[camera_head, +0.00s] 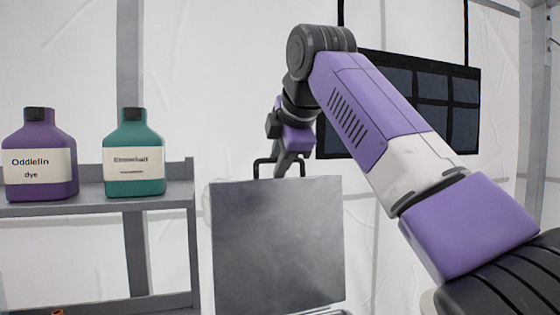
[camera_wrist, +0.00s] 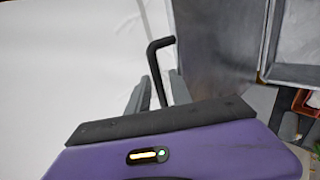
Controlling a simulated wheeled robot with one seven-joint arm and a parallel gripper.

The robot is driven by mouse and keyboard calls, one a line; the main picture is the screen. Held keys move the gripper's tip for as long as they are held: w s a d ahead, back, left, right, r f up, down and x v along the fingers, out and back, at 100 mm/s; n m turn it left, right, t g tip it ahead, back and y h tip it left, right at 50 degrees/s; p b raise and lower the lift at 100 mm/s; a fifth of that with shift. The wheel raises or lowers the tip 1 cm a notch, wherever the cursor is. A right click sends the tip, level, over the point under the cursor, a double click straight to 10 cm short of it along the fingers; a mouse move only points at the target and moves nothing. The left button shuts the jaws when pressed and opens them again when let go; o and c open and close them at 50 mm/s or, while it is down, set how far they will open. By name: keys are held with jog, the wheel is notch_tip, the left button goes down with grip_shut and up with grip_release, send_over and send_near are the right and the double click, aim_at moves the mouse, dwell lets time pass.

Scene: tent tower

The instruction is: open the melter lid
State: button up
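The melter lid (camera_head: 277,245) is a flat dark grey metal panel. It stands raised, close to upright, in the head view. Its black bar handle (camera_head: 262,168) sticks out at the top edge. My gripper (camera_head: 287,168) is at this handle. In the wrist view the handle (camera_wrist: 156,70) runs between the two fingers of my gripper (camera_wrist: 159,88), and the lid (camera_wrist: 215,45) is to their right. I cannot tell whether the fingers press on the bar. The melter's open grey basin (camera_wrist: 268,40) shows at the right of the wrist view; in the head view the lid hides most of it.
A grey shelf (camera_head: 95,208) at left holds a purple bottle (camera_head: 40,150) and a teal bottle (camera_head: 134,150). A dark panelled frame (camera_head: 440,105) hangs behind my arm. A red container (camera_wrist: 305,105) shows at the wrist view's right edge. White tent walls lie behind.

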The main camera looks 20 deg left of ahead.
jog(key=shift+f, duration=0.1)
jog(key=b+v, duration=0.2)
jog(key=v, duration=0.6)
jog(key=shift+b, duration=0.35)
